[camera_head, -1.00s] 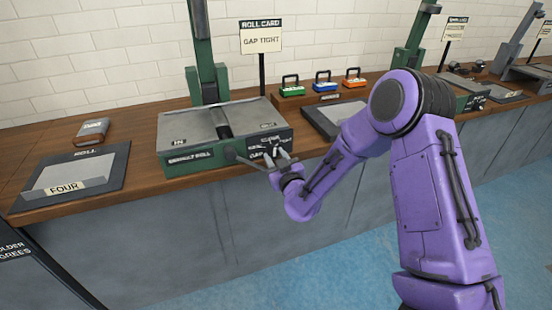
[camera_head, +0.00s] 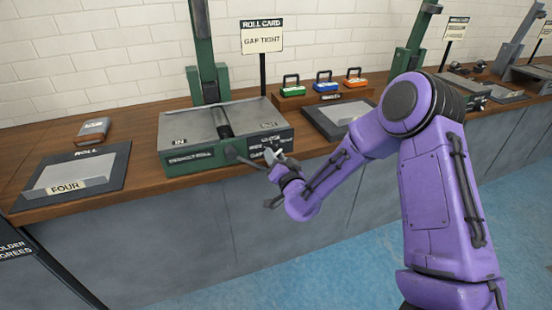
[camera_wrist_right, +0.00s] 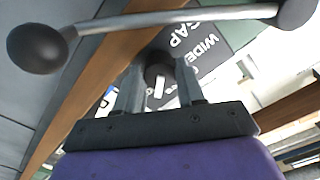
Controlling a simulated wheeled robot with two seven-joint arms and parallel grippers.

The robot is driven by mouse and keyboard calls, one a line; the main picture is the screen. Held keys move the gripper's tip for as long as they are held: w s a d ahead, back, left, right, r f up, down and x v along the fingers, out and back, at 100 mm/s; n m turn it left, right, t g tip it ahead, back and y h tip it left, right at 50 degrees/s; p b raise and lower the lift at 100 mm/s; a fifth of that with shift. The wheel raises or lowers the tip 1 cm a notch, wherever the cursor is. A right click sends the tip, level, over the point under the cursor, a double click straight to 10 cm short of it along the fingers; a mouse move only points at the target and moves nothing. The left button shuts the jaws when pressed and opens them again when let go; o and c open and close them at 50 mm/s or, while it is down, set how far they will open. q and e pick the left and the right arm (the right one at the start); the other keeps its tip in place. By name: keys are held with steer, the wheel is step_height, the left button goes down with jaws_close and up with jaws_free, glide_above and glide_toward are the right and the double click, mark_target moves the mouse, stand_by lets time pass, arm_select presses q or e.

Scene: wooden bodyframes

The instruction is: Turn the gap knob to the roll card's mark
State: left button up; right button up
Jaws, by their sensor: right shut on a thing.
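The roll card (camera_head: 262,38) stands on a post behind the green-and-grey roll machine (camera_head: 185,160) and reads "GAP TIGHT". My right gripper (camera_head: 273,156) is at the right part of the machine's front panel and covers the knob in the head view. In the right wrist view my right gripper (camera_wrist_right: 158,80) is shut on the dark round gap knob (camera_wrist_right: 157,66), one finger on each side. A white pointer line shows on the knob between the fingers. "GAP" and "WIDE" are printed beside it; I see no "TIGHT" label there. My left gripper is out of view.
A crank with dark ball ends (camera_wrist_right: 38,48) passes close to my right gripper. Small green, blue and orange handled blocks (camera_head: 322,84) stand behind, to the right. Another tray (camera_head: 315,119) lies right of the machine.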

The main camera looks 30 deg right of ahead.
steer(key=shift+m, duration=0.6)
steer(key=o, duration=1)
steer(key=shift+o, duration=0.2)
steer(key=b+v, duration=0.1)
steer(key=v, duration=0.9)
steer(key=shift+s, duration=0.3)
